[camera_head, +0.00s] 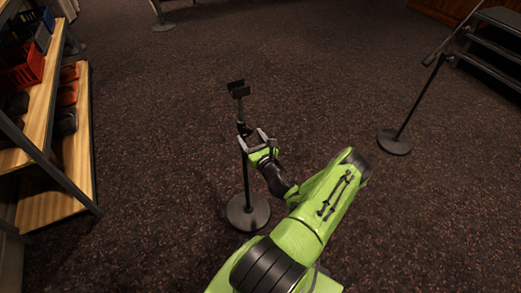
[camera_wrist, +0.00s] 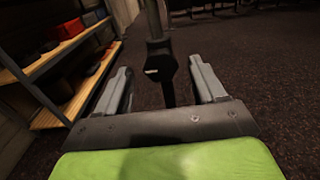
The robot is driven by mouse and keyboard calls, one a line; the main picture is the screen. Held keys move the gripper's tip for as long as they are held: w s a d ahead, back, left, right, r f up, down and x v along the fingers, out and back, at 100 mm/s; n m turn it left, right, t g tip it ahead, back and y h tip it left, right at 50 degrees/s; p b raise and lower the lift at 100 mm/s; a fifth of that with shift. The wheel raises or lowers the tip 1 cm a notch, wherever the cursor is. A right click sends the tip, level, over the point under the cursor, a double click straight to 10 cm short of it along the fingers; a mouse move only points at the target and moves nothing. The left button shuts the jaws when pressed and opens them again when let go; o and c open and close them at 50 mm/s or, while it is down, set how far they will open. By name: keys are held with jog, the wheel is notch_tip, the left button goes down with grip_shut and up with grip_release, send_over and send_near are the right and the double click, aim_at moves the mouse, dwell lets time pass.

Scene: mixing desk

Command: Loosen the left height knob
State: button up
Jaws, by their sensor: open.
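A dark stand with a round base (camera_head: 248,213) stands upright on the carpet, with a black clip-like holder (camera_head: 238,90) at its top. The height knob (camera_wrist: 161,66) is a black block with a small pale mark on the stand's pole, seen in the wrist view. In the head view the knob is small and partly hidden near my gripper. My gripper (camera_head: 254,139) is open at the pole. In the wrist view its two grey fingers (camera_wrist: 161,88) lie left and right of the pole and knob, with a gap visible on each side.
A wooden shelf unit (camera_head: 56,205) with red and dark boxes stands at the left. Another stand (camera_head: 395,141) with a slanted boom is at the right, near dark steps (camera_head: 490,55). The carpet between them is clear.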

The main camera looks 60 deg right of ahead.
jog(key=p+v, duration=0.2)
jog(key=v, duration=1)
